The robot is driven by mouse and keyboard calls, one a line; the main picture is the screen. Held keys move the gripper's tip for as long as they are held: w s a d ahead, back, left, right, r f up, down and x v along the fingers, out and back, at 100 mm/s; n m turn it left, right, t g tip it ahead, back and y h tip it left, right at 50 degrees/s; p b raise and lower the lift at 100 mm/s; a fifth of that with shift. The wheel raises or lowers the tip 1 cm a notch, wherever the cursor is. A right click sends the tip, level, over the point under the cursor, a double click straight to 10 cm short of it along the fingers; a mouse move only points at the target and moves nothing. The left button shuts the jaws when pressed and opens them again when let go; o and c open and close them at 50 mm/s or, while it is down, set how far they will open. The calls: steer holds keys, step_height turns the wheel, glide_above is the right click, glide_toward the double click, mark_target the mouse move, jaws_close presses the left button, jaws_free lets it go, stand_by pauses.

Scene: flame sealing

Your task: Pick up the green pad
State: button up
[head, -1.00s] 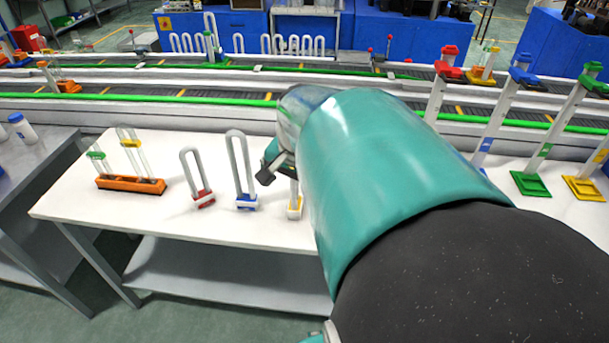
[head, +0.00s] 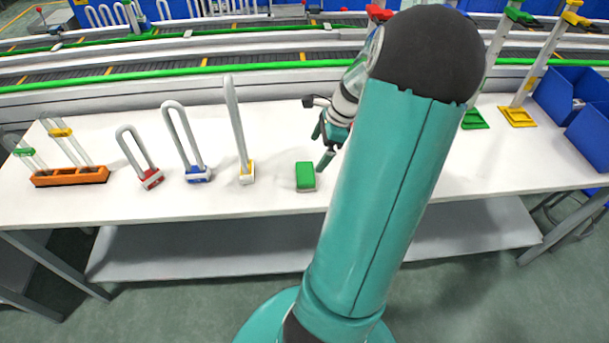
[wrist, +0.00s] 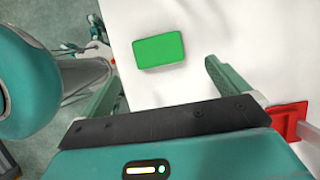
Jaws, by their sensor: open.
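The green pad (head: 305,175) is a small green block with a pale base. It lies on the white table near its front edge, right of the yellow-based loop. In the wrist view the green pad (wrist: 158,50) lies ahead of my fingers, roughly between their lines. My gripper (head: 324,148) is just right of and behind the pad in the head view, apart from it. In the wrist view my gripper (wrist: 160,78) has its fingers spread wide with nothing between them.
Loop-shaped pieces with red (head: 151,178), blue (head: 198,173) and yellow (head: 247,172) bases stand left of the pad. An orange rack (head: 70,176) is at the far left. A red base (wrist: 288,120) shows close to my right finger in the wrist view. Blue bins (head: 590,130) are at right.

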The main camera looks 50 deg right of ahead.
mark_target(305, 172)
steer(key=x, duration=1)
steer(key=shift+s+a+f, duration=0.1)
steer(key=shift+a, duration=0.05)
steer(key=c, duration=0.9)
